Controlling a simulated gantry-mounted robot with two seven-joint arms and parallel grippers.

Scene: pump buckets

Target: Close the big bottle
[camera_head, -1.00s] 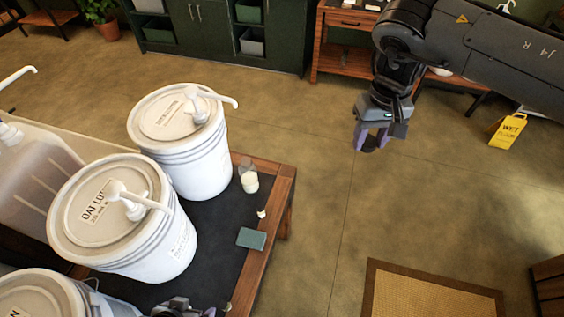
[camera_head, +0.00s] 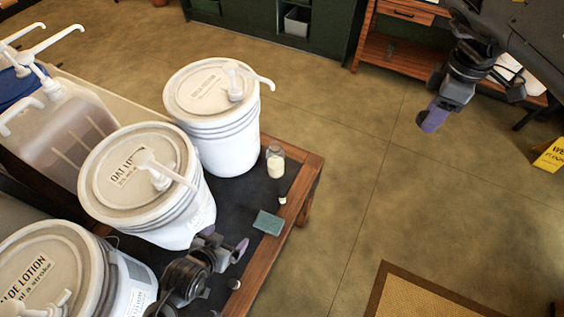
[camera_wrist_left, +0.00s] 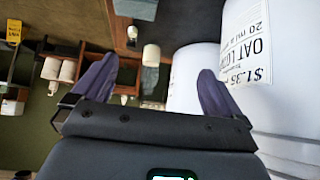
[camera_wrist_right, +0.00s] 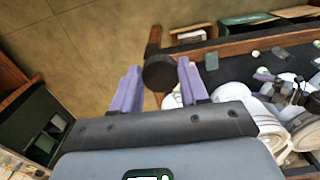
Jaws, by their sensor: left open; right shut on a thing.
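The big bottle looks to be the clear jar (camera_head: 275,162) with pale contents, standing open and upright on the dark tabletop, right of the rear bucket. It also shows in the left wrist view (camera_wrist_left: 152,55). My right gripper (camera_head: 432,122) is out over the floor, right of the table and well apart from the jar. It is shut on a round dark lid (camera_wrist_right: 158,72), seen between its fingers in the right wrist view. My left gripper (camera_head: 226,247) is open and empty, low beside the middle bucket, in front of the jar; its fingers show apart in its wrist view (camera_wrist_left: 155,85).
White pump buckets (camera_head: 140,180) line the table's left side. A teal sponge (camera_head: 268,222) and a small white piece (camera_head: 283,200) lie near the table's right edge (camera_head: 300,195). The floor on the right is clear up to a mat (camera_head: 440,300) and yellow sign (camera_head: 551,154).

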